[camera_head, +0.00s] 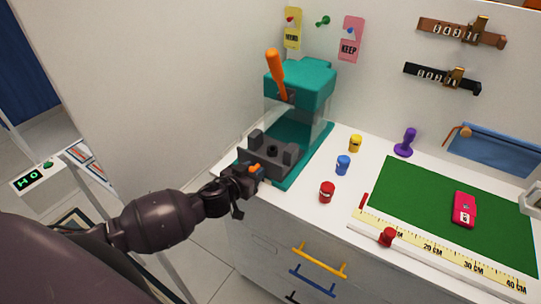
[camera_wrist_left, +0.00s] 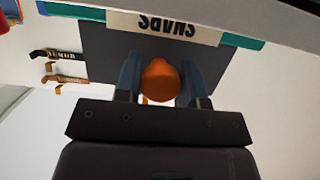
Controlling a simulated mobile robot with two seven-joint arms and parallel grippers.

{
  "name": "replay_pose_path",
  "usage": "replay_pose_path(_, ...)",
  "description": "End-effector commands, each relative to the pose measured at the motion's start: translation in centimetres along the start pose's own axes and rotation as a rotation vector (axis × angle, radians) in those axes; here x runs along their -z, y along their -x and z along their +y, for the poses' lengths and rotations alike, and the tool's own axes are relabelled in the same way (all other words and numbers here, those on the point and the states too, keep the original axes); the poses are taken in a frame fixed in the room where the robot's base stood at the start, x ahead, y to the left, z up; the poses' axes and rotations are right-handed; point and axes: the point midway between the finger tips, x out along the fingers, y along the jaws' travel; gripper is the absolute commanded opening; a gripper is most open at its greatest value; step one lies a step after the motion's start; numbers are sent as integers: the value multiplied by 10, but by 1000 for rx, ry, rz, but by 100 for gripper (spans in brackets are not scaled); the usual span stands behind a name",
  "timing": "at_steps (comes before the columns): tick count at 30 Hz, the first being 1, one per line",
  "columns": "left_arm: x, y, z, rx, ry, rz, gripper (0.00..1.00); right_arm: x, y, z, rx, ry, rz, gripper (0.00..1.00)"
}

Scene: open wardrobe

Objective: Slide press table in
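The press (camera_head: 300,85) is teal with an orange lever (camera_head: 276,72) and stands at the back left of the white cabinet top. Its dark grey press table (camera_head: 270,158) sits low at the front of the teal base, towards the cabinet's front edge. An orange knob (camera_head: 255,168) is at the table's front. My left gripper (camera_head: 247,178) is at this knob. In the left wrist view the orange knob (camera_wrist_left: 160,80) fills the gap between the two fingers, which appear to touch it. A label strip (camera_wrist_left: 165,24) shows beyond. My right gripper is not in view.
Yellow (camera_head: 355,143), blue (camera_head: 343,165) and red (camera_head: 327,192) small pieces stand right of the press. A green mat (camera_head: 420,200) with a pink case (camera_head: 464,208) lies further right. Drawer handles (camera_head: 320,262) stick out below. Open floor lies left of the cabinet.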

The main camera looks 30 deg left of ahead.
Motion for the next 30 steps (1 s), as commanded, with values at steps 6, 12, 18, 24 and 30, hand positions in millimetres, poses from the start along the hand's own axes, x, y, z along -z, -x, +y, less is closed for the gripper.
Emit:
replay_pose_path(6,0,0,0,0,0,0,17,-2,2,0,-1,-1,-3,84)
replay_pose_path(12,0,0,0,0,0,0,17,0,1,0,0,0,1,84)
replay_pose_path(18,1,-3,0,0,0,0,17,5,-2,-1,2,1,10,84)
replay_pose_path(24,3,-14,0,0,1,0,17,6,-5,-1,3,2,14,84)
replay_pose_path(30,6,-25,0,0,0,0,17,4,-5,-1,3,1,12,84)
